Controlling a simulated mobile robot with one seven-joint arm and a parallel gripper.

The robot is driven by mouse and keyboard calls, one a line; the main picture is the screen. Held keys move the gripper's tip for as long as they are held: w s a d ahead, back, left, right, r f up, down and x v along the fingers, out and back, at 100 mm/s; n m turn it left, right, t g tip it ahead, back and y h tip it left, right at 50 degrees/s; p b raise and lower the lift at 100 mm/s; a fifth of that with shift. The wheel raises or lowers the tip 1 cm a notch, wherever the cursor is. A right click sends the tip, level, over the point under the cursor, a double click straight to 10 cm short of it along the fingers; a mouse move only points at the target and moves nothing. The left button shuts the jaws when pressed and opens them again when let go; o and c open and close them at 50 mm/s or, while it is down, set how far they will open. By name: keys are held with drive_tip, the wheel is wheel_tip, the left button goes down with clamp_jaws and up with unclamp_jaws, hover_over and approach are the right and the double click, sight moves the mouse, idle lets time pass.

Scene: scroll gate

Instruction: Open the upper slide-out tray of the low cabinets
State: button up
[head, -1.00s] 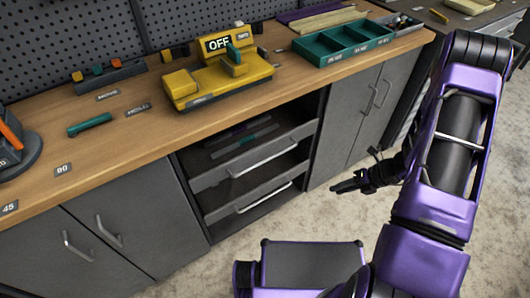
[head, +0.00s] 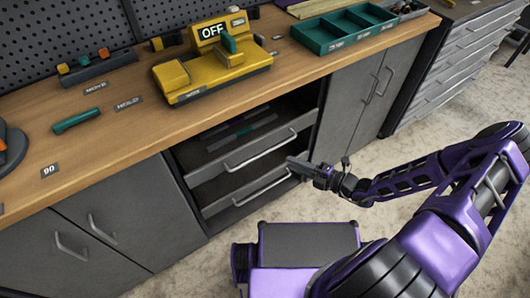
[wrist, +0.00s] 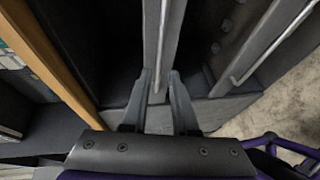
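The upper slide-out tray (head: 205,172) sits in the open bay of the low cabinets, a grey drawer with a long bar handle (head: 262,150). The lower tray (head: 215,205) is just beneath it with a similar handle. In the head view my gripper (head: 291,162) is in front of the trays, near the right end of the upper handle. In the wrist view its two fingers (wrist: 160,76) are apart. The upper handle (wrist: 162,45) runs between or just beyond the fingertips; contact cannot be told. The lower handle (wrist: 268,42) shows to the right.
The wooden worktop (head: 110,135) overhangs the cabinets. It carries a yellow device reading OFF (head: 212,72) and a green divided bin (head: 343,30). Closed cabinet doors (head: 358,105) flank the bay on the right. The floor (head: 400,152) in front is clear.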

sight(265, 152)
drive_tip(key=x, duration=1.1)
drive_tip(key=shift+w+a+f+b, duration=0.2)
drive_tip(key=shift+a+b, duration=0.1)
drive_tip(key=shift+b, duration=0.1)
drive_tip(key=shift+c, duration=0.3)
clamp_jaws()
idle(0.5)
